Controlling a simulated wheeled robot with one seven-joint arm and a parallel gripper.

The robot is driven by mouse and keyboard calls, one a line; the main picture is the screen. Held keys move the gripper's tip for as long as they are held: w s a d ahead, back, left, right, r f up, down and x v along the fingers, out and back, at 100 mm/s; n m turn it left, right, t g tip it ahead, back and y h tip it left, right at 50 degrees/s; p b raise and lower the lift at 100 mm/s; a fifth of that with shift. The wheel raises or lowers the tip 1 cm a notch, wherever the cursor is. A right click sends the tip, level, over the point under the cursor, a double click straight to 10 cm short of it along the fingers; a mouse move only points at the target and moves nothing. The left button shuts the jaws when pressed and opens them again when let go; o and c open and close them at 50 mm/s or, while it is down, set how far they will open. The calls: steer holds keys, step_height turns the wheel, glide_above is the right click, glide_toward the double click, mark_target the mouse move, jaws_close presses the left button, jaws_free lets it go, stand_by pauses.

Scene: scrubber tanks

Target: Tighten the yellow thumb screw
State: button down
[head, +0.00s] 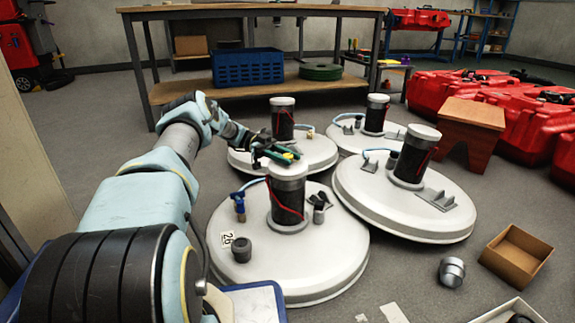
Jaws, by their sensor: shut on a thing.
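The yellow thumb screw (289,156) shows as a small yellow patch at the tip of my gripper (283,153). My arm reaches in from the lower left, and my gripper is shut on the screw. The fingers hide most of it. I cannot tell how far it is seated.
Three more white tanks (445,212) with black motors stand close behind and to the right. A blue fitting (239,205) and a dark knob (241,249) are on the near tank. A cardboard box (516,255) and a metal cylinder (452,271) are on the floor at right.

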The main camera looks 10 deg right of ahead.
mark_target(288, 155)
steer(key=shift+r, duration=0.15)
steer(key=c, duration=0.9)
jaws_free()
steer(key=o, duration=0.4)
step_height(288, 155, up, 10)
steer(key=p, duration=0.5)
